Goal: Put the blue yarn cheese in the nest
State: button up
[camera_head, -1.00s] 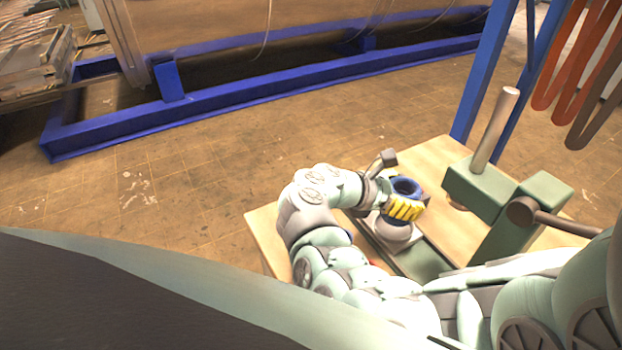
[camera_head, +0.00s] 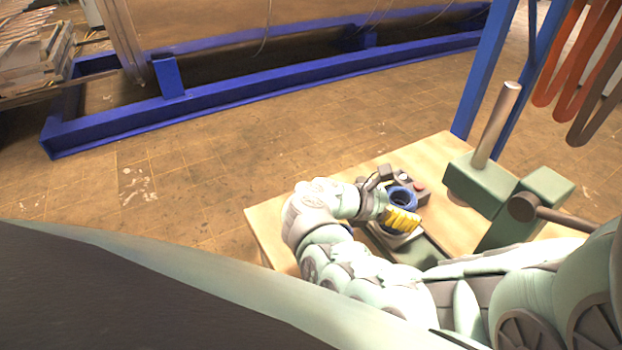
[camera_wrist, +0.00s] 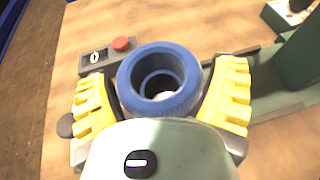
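The blue yarn cheese (camera_wrist: 135,75) is a thick blue ring with a dark hollow centre. It sits upright between the two yellow ribbed fingers of my gripper (camera_wrist: 162,92) in the wrist view, with a finger against each side. In the head view the cheese (camera_head: 402,192) shows just beyond the yellow fingers of my gripper (camera_head: 402,218), above the workbench fixture. My gripper is shut on it. I cannot clearly make out the nest; the gripper and arm hide much of the fixture below.
A grey box with a red button (camera_wrist: 121,43) lies on the wooden table (camera_wrist: 175,22) beside the cheese. Green machine blocks (camera_head: 490,190) with an upright metal rod (camera_head: 495,125) stand to the right. A blue frame post (camera_head: 485,75) rises behind the table.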

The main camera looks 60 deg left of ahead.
jog(key=shift+o, duration=1.1)
jog(key=shift+w, duration=0.1)
jog(key=shift+r+p, duration=0.3)
jog(key=shift+p, duration=0.1)
jog(key=shift+s+a+f+b, duration=0.1)
jog(key=shift+s+f+b, duration=0.05)
jog(key=shift+s+b, duration=0.3)
jog(key=b+v, duration=0.4)
jog(key=v, duration=0.7)
jog(key=shift+r, duration=0.25)
